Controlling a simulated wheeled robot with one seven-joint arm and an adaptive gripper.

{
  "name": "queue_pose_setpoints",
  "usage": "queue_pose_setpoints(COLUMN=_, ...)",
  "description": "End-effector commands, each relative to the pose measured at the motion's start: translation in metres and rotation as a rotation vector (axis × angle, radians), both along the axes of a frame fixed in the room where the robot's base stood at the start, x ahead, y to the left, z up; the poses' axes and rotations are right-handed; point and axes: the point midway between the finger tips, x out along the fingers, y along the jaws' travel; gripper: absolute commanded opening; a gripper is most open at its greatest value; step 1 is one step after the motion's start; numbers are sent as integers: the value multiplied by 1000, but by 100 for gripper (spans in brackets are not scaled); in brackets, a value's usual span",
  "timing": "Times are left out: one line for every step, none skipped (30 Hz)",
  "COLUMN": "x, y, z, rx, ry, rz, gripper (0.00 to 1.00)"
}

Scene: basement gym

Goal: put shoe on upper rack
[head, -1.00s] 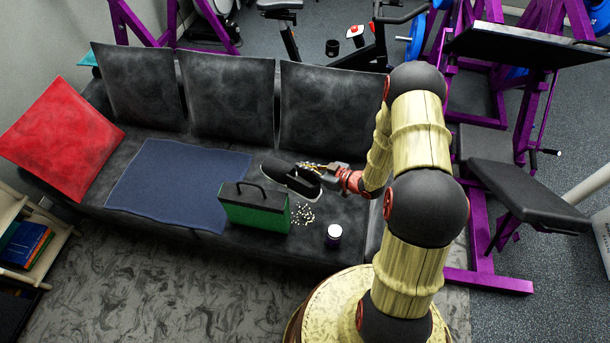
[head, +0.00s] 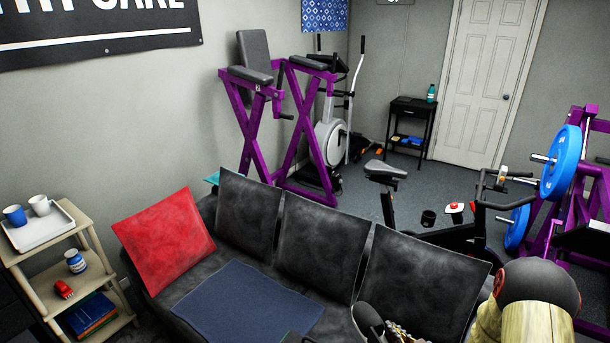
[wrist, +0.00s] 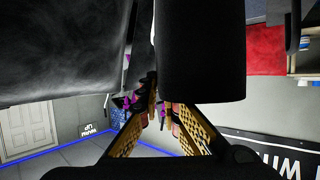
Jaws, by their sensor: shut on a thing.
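The shoe (head: 368,320) is dark and shows only in part at the bottom edge of the head view, in front of the sofa's right back cushion. In the wrist view a large black shape, the shoe (wrist: 200,55), fills the upper middle between and beyond my fingers. My gripper (wrist: 161,100) is shut on the shoe; its tips are partly hidden by dark shapes. A light wooden rack (head: 72,218) with three shelves stands at the left. Its top shelf bears a white tray, its middle shelf has free room.
On the rack are a white tray (head: 38,232) with two cups, a blue jar (head: 75,262), a red object (head: 63,289) and blue books (head: 90,315). The grey sofa (head: 180,280), with a red pillow (head: 163,243) and blue cloth (head: 245,302), lies between rack and arm.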

Motion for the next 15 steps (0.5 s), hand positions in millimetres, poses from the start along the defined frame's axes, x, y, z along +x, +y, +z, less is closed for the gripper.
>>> queue_pose_setpoints(x=-1, y=-4, z=2, rx=2, ry=1, rz=-51, gripper=0)
queue_pose_setpoints(x=-2, y=-5, z=2, rx=1, ry=1, rz=-81, gripper=0)
queue_pose_setpoints(x=-4, y=-8, z=3, rx=1, ry=1, rz=-120, gripper=0)
queue_pose_setpoints(x=-5, y=-9, z=5, rx=1, ry=0, rz=-147, gripper=0)
queue_pose_setpoints(x=-7, y=-10, z=6, rx=1, ry=1, rz=-176, gripper=0)
queue_pose_setpoints(x=-9, y=-10, z=7, rx=0, ry=1, rz=-212, gripper=0)
queue_pose_setpoints(x=-11, y=-10, z=8, rx=1, ry=2, rz=-239, gripper=0)
queue_pose_setpoints(x=-13, y=-10, z=9, rx=1, ry=0, rz=-264, gripper=0)
queue_pose_setpoints(x=-17, y=-9, z=11, rx=0, ry=1, rz=-298, gripper=0)
queue_pose_setpoints(x=-20, y=-7, z=12, rx=0, ry=1, rz=-321, gripper=0)
queue_pose_setpoints(x=-24, y=-5, z=14, rx=0, ry=0, rz=-343, gripper=0)
queue_pose_setpoints(x=-30, y=-2, z=16, rx=-1, ry=2, rz=-372, gripper=0)
queue_pose_setpoints(x=-34, y=2, z=18, rx=1, ry=0, rz=-391, gripper=0)
queue_pose_setpoints(x=-38, y=6, z=19, rx=0, ry=1, rz=-408, gripper=0)
queue_pose_setpoints(x=-43, y=12, z=22, rx=0, ry=0, rz=-424, gripper=0)
